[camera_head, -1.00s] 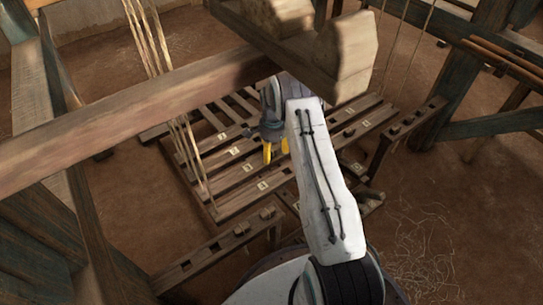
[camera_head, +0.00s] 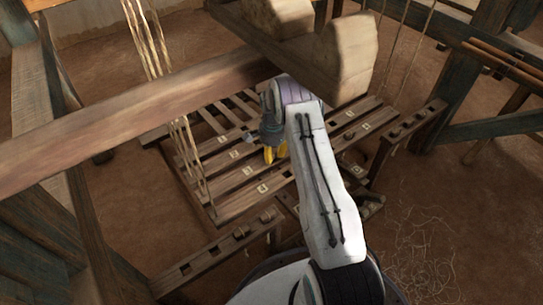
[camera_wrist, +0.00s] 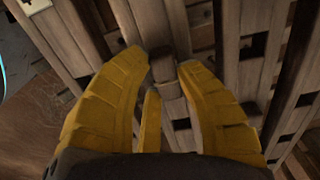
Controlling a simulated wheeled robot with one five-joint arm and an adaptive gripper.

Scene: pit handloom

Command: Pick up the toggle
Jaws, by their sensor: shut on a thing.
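My gripper (camera_head: 275,153) is over the slatted wooden treadle frame (camera_head: 237,181), its yellow fingers pointing down. In the wrist view the gripper (camera_wrist: 163,64) has its fingertips drawn in around a small wooden block, the toggle (camera_wrist: 164,72), and is shut on it. The toggle is brown like the slats behind it, and its lower part is hard to make out. I cannot tell whether it is clear of the slats. In the head view the fingers and arm hide it.
A thick wooden beam (camera_head: 130,110) crosses at the left, and a heavy wooden block (camera_head: 340,65) hangs close above my wrist. Cords (camera_head: 187,150) hang left of the gripper. Slotted rails stand at the front left (camera_head: 215,250) and right (camera_head: 412,122).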

